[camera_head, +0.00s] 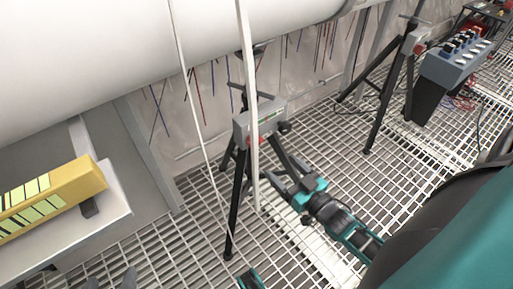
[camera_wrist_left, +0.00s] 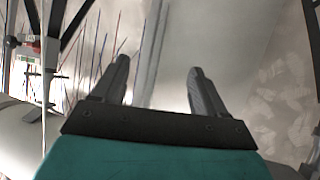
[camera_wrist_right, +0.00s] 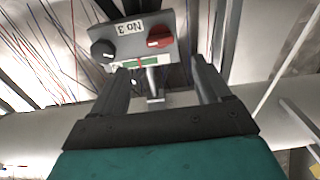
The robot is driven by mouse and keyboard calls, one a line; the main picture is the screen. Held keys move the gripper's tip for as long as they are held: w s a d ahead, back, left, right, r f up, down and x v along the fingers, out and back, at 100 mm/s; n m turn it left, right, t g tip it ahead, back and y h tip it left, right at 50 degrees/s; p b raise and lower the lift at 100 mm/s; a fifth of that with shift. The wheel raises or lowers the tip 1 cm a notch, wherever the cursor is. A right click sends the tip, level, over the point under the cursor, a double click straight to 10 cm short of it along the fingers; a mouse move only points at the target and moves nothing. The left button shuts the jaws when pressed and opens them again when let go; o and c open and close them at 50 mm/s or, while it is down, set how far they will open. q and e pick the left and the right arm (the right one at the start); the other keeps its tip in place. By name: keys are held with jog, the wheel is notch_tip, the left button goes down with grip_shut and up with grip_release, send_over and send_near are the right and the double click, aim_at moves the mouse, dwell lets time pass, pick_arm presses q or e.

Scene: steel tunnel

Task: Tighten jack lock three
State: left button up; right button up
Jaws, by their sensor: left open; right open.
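The jack stand (camera_head: 236,185) stands on black legs under the big white pipe, with a grey lock box (camera_head: 258,118) at its top. In the right wrist view the box (camera_wrist_right: 165,25) reads "No.3" upside down, with a red knob (camera_wrist_right: 159,36), a black knob (camera_wrist_right: 103,49) and a green strip. My right gripper (camera_head: 280,182) is open and empty, below and in front of the box; its fingers (camera_wrist_right: 160,78) point at the box's lower side, apart from the knobs. My left gripper (camera_head: 112,282) is open and empty at the bottom left; it also shows in the left wrist view (camera_wrist_left: 160,68).
A second stand (camera_head: 385,85) and a blue-grey box with black knobs (camera_head: 456,60) are at upper right. A yellow box (camera_head: 85,180) lies on a ledge at left. Open grating floor (camera_head: 320,135) lies between the stands.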

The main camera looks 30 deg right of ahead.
aim_at(259, 145)
jog(key=w, duration=0.3)
jog(key=w+b, duration=0.1)
jog(key=w, duration=0.2)
jog(key=w+b, duration=0.1)
jog(key=w, duration=0.2)
jog(key=shift+w+a+f, duration=0.1)
jog(key=shift+w+a, duration=0.2)
jog(key=shift+a, duration=0.05)
jog(key=shift+w+b, duration=0.3)
jog(key=shift+w, duration=0.25)
pick_arm(q)
jog(key=shift+w+d+f, duration=0.15)
jog(key=shift+d+f, duration=0.4)
jog(key=shift+f, duration=0.05)
pick_arm(e)
jog(key=shift+c, duration=0.4)
jog(key=c, duration=1)
pick_arm(q)
jog(key=shift+a, duration=0.15)
pick_arm(e)
jog(key=shift+o, duration=0.2)
